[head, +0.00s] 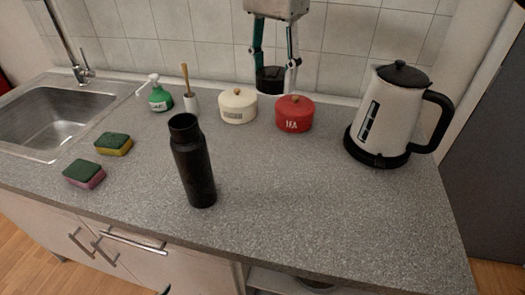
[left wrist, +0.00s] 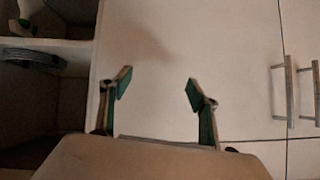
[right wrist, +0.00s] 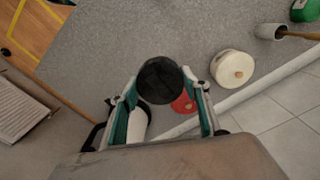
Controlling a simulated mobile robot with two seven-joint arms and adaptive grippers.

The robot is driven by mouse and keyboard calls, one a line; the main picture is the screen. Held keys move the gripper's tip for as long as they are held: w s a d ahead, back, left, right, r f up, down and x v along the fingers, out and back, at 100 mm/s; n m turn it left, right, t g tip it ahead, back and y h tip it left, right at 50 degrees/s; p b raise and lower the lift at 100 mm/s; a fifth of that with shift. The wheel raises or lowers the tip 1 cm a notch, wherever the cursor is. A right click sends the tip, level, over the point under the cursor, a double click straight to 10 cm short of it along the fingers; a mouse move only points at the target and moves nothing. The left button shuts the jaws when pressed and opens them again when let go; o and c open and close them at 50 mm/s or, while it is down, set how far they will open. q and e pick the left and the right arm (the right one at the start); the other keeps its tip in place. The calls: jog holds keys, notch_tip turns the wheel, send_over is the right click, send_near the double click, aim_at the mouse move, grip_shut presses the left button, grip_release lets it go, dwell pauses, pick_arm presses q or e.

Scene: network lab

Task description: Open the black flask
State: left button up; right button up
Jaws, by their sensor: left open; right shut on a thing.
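The black flask (head: 195,170) stands upright on the grey worktop in the head view, left of centre. Its top is an open round mouth with no lid on it. The lid also shows between the fingers in the right wrist view (right wrist: 159,80).
A cream pot (head: 238,107) and a red pot (head: 294,115) stand below the right gripper. A kettle (head: 393,112) is at the right. Two sponges (head: 114,144) (head: 85,174), a soap bottle (head: 160,98) and a sink (head: 50,115) are left. The front right worktop is clear.

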aim_at(272, 161)
jog(key=shift+w+d+f, duration=0.1)
jog(key=shift+w+f, duration=0.05)
jog(key=shift+f, duration=0.7)
notch_tip(272, 161, down, 19)
jog(key=b, duration=0.3)
jog(key=shift+f, duration=0.1)
jog(key=o, duration=1.2)
jog(key=shift+f, duration=0.1)
jog(key=shift+o, duration=0.2)
